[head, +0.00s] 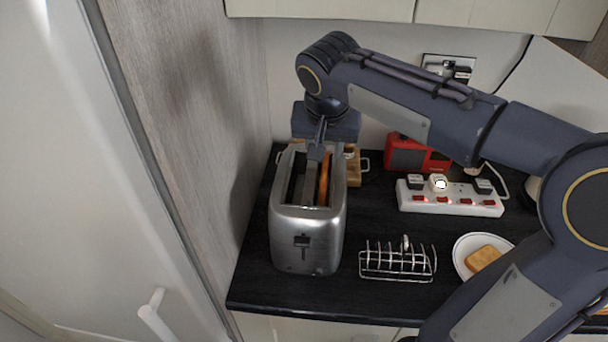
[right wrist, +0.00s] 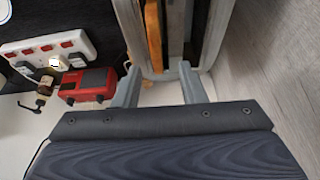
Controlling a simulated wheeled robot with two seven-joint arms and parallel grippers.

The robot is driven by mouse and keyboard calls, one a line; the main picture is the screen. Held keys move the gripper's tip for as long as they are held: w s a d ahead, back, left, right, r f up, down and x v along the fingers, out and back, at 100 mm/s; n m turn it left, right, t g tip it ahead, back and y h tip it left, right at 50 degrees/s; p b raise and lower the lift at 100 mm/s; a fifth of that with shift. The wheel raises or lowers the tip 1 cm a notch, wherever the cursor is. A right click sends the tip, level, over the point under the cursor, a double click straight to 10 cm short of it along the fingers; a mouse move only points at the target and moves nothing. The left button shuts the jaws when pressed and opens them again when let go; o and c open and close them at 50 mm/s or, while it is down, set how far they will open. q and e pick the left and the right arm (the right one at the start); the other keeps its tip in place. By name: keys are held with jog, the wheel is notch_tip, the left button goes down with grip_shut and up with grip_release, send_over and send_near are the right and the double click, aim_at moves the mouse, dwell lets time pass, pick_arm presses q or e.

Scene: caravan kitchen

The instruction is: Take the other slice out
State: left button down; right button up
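A steel toaster (head: 308,240) stands upright on the black worktop at the left. An orange-brown slice of toast (head: 324,182) stands in its right-hand slot. It also shows in the right wrist view (right wrist: 153,38). No slice is visible in the left-hand slot. My right gripper (head: 317,150) is over the far end of the toaster, close above the slots. In the right wrist view, its fingers (right wrist: 160,88) are apart with nothing between them. Another slice (head: 484,258) lies on a white plate (head: 461,262) at the right. My left gripper is not in view.
An empty wire toast rack (head: 397,264) stands between toaster and plate. A white power strip (head: 450,198) with plugs and a red box-shaped appliance (head: 412,154) are behind it. A wooden item (head: 356,166) is behind the toaster. A wood-grain panel (head: 215,130) rises close on the left.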

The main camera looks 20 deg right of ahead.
aim_at(326, 162)
jog(key=x, duration=0.4)
jog(key=p+x, duration=0.1)
jog(key=x, duration=0.1)
jog(key=shift+s+d+f, duration=0.15)
jog(key=shift+f, duration=0.2)
jog(key=shift+c, duration=0.3)
grip_shut()
